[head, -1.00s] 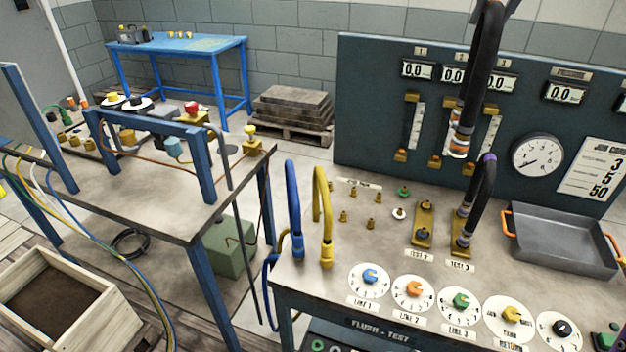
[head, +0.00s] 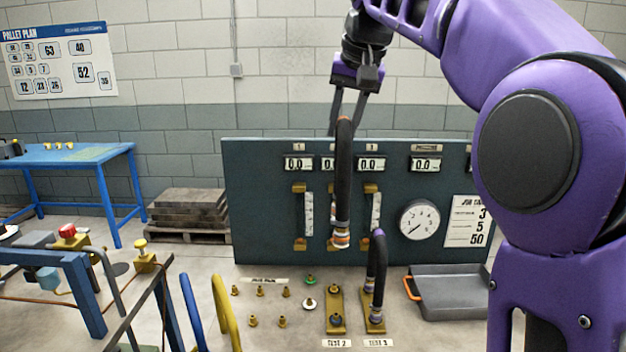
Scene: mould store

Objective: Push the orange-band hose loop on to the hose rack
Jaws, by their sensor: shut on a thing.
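My gripper (head: 340,120) hangs high in front of the dark test panel, pointing down. Its fingers are shut on the top of the orange-band hose loop (head: 343,175). The loop is black with an orange band at its top and hangs upright in the air. Its banded lower ends (head: 340,238), orange and white, overlap the panel in the picture, clear above the bench. One leg mostly hides the other. I cannot make out a hose rack in this view.
A purple-band hose loop (head: 379,265) stands on the brass TEST 3 plate (head: 375,322). The brass TEST 2 plate (head: 336,322) beside it bears no hose. A grey tray (head: 455,296) stands right. Blue (head: 190,310) and yellow (head: 222,310) hoses rise front left, near several small brass fittings.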

